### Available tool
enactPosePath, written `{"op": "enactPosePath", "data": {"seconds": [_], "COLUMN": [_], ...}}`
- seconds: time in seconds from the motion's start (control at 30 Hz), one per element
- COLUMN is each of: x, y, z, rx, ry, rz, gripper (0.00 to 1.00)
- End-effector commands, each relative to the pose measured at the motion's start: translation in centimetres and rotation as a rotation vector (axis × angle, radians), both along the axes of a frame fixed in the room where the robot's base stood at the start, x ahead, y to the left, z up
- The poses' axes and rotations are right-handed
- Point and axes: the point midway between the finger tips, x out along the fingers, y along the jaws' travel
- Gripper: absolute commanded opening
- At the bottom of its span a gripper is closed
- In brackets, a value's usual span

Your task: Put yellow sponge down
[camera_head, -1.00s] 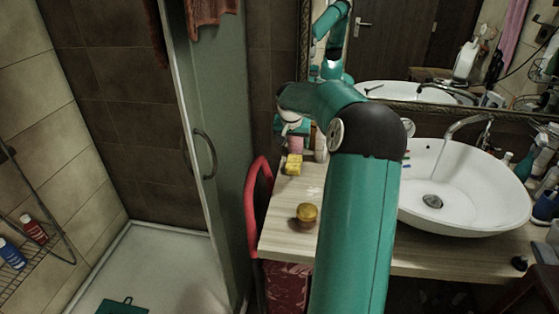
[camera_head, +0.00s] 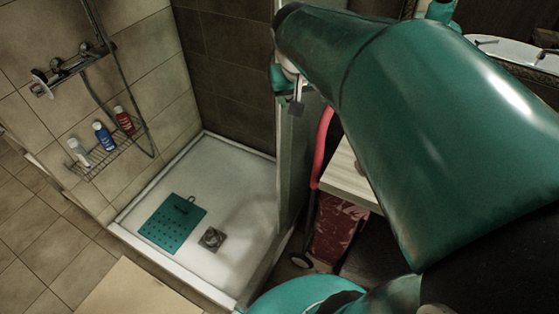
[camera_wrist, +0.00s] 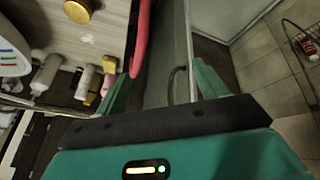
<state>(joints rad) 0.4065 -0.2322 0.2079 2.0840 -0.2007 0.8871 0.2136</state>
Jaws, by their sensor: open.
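My gripper (camera_wrist: 162,88) is open in the wrist view, its two green fingers apart with nothing held between them. Beyond the fingers are the shower door edge and its handle (camera_wrist: 178,84). In the head view my arm crosses the right side and hides most of the counter (camera_head: 350,172). The yellow sponge cannot be made out in the head view now. In the wrist view, small yellowish and pink items stand among bottles by the left finger; I cannot tell whether one is the sponge.
The shower tray (camera_head: 222,205) holds a green mat (camera_head: 173,223) and a drain (camera_head: 211,239). A wire rack (camera_head: 112,152) with several bottles hangs on the tiled wall. A red curved rail (camera_head: 322,146) stands beside the counter. A gold-lidded jar (camera_wrist: 78,10) is on the counter.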

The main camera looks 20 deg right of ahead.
Motion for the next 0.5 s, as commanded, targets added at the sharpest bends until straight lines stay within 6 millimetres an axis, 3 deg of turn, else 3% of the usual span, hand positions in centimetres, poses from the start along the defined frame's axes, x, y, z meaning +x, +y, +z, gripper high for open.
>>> {"op": "enactPosePath", "data": {"seconds": [0.03,0.2,0.4,0.5], "x": [-1.7,-6.9,-12.4,-13.9], "y": [1.7,6.1,9.8,10.8], "z": [0.3,-0.1,-1.7,-2.4], "rx": [0.002,0.038,0.104,0.130], "ry": [-0.012,-0.039,-0.075,-0.085], "rz": [0.037,0.153,0.286,0.329], "gripper": [0.71,0.71,0.71,0.71]}}
